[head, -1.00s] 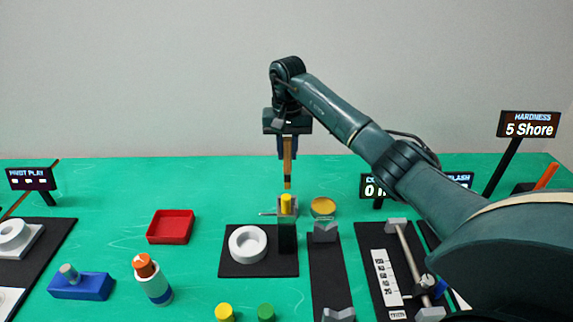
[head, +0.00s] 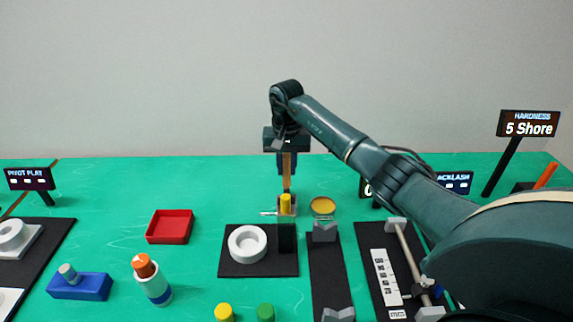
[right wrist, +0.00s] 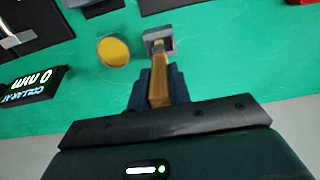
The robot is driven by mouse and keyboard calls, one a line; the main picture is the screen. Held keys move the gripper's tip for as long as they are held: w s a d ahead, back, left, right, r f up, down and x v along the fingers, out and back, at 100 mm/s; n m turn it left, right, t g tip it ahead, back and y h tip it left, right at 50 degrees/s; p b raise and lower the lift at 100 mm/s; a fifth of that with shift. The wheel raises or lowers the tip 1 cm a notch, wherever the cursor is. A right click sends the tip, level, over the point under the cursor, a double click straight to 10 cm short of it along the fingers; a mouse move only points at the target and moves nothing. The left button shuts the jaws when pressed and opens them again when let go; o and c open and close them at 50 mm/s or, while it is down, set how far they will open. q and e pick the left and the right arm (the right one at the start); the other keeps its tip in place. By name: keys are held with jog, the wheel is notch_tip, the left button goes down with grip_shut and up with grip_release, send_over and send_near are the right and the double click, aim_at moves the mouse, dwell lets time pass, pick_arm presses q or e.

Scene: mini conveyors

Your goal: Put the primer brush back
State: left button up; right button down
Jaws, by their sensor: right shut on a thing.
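The primer brush (head: 287,178) has a flat wooden handle and hangs upright from my right gripper (head: 287,168), which is shut on it. It also shows in the right wrist view (right wrist: 159,90) between the fingers (right wrist: 158,85). Below it stands a small grey holder (right wrist: 155,33), with the brush's far end over or in its opening; I cannot tell which. In the head view the holder (head: 293,212) is partly hidden by a dark post with a yellow top. My left gripper is not in view.
A round yellow-topped pot (head: 322,206) stands right beside the holder. The dark post (head: 287,238) with its yellow top and a white ring (head: 248,244) are in front. A red tray (head: 170,227) lies to the left, with clear green table around it.

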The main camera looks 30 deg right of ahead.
jog(key=c, duration=1.3)
grip_release()
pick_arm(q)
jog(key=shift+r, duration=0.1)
pick_arm(e)
jog(key=shift+r, duration=0.15)
notch_tip(320, 180, up, 6)
jog(key=shift+f, duration=0.2)
notch_tip(320, 180, up, 6)
jog(key=shift+r+b, duration=0.1)
jog(key=shift+b, duration=0.55)
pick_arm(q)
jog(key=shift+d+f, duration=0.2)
pick_arm(e)
jog(key=shift+r, duration=0.55)
